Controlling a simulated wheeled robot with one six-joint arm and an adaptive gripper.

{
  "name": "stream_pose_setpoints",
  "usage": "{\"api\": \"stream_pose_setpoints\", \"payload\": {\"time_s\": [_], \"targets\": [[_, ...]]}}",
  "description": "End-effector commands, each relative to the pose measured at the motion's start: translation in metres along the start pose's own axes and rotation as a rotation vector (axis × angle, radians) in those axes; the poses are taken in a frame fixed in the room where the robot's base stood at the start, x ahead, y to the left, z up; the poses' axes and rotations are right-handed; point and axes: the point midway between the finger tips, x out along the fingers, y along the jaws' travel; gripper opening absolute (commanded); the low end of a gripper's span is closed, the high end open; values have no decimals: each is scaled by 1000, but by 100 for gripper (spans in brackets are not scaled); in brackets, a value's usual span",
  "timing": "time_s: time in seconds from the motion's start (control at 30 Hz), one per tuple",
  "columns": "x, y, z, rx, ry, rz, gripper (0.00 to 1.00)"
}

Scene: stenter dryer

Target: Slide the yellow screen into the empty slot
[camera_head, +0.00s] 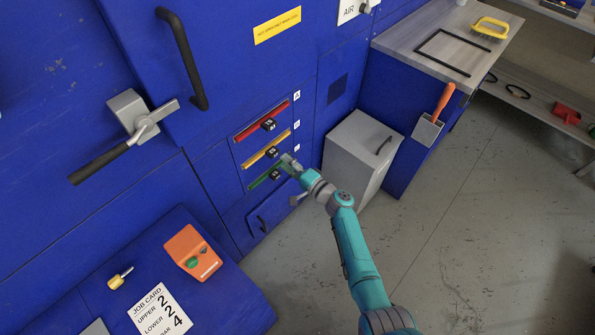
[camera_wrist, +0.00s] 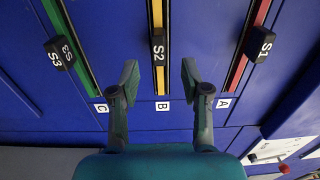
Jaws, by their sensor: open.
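The yellow screen (camera_head: 282,137) shows as a yellow strip in the middle slot, B, of the blue dryer wall, with a black S2 tab (camera_wrist: 158,48). It also shows in the wrist view (camera_wrist: 157,16). The red screen (camera_head: 279,110) with its S1 tab is in slot A above, and the green screen (camera_head: 259,182) with its S3 tab is in slot C below. I see no plainly empty slot. My gripper (camera_head: 288,161) is open in front of the panel. In the wrist view its fingers (camera_wrist: 160,82) stand apart, either side of the yellow strip's line, with nothing between them.
A grey cabinet (camera_head: 352,150) stands right of the panel, beside a bench (camera_head: 400,35) holding a black frame (camera_head: 450,53). A blue ledge (camera_head: 140,245) at lower left holds an orange box (camera_head: 192,253) and a job card (camera_head: 160,309). A lever (camera_head: 125,150) juts out at upper left.

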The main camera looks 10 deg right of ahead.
Motion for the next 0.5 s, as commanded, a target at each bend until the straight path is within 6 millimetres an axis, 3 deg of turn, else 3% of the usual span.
{"api": "stream_pose_setpoints", "payload": {"time_s": [0.2,0.5], "targets": [[-35,1,-1,0,2,1,47],[-48,0,0,1,0,1,47]]}}
